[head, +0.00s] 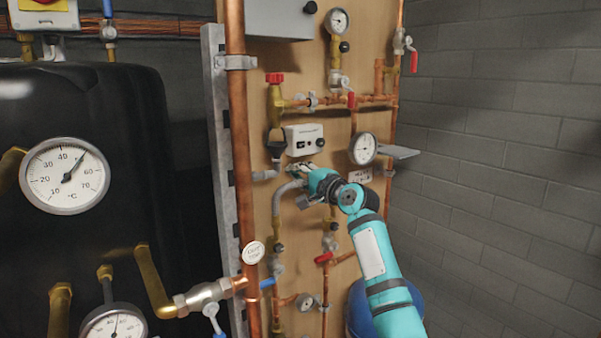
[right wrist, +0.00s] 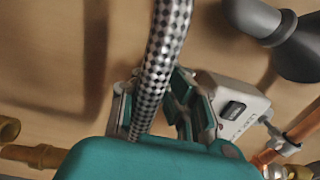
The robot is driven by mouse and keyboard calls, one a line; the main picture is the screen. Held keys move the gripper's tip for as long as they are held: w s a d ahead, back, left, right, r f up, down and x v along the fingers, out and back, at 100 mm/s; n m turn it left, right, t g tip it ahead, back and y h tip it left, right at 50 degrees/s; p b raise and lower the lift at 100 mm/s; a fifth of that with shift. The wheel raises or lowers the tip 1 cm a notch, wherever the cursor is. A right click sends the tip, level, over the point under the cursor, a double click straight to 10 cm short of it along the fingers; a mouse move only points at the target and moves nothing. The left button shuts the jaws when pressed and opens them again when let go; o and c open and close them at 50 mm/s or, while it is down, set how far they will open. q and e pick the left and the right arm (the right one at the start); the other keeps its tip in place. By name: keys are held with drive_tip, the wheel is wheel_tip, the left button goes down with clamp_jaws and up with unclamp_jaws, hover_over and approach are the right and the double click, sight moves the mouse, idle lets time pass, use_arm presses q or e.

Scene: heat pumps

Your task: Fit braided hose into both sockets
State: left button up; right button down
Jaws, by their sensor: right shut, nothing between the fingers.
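The braided hose (right wrist: 160,60) runs from the top of the right wrist view down across my right gripper (right wrist: 158,105). In the head view, the hose (head: 281,193) shows as a grey curve beside the fingers of my right gripper (head: 296,174), its lower part close to the brass pipe (head: 276,228). The right gripper is shut with nothing held between its fingers; the hose passes in front of them. The sockets cannot be clearly made out, and I cannot tell whether either hose end is seated. My left gripper is not in view.
A white control box (head: 304,139) sits just above the right gripper. A black tank (head: 110,130) fills the left. The brick wall side is open.

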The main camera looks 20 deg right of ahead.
drive_tip(key=shift+a+r, duration=0.15)
drive_tip(key=shift+r, duration=1)
drive_tip(key=shift+w+a+f+p, duration=0.2)
drive_tip(key=shift+w, duration=0.3)
drive_tip(key=shift+w+a+f+p, duration=0.15)
drive_tip(key=shift+w+a+p, duration=0.05)
drive_tip(key=shift+w, duration=0.25)
drive_tip(key=shift+s+f+t+y+b, duration=0.15)
drive_tip(key=shift+t+y+b, duration=0.2)
drive_tip(key=shift+b, duration=0.5)
drive_tip(key=shift+s+a+f+p, duration=0.1)
drive_tip(key=shift+a+f+p, duration=0.05)
drive_tip(key=shift+p, duration=0.25)
drive_tip(key=shift+s+d+f+p, duration=0.15)
drive_tip(key=shift+d+p, duration=0.1)
drive_tip(key=shift+p, duration=0.05)
drive_tip(key=shift+s+d+r+t+b, duration=0.1)
drive_tip(key=shift+d+r+t+b, duration=0.15)
drive_tip(key=shift+b, duration=0.65)
idle(0.7)
drive_tip(key=shift+f, duration=0.2)
drive_tip(key=shift+r+b, duration=0.3)
idle(0.9)
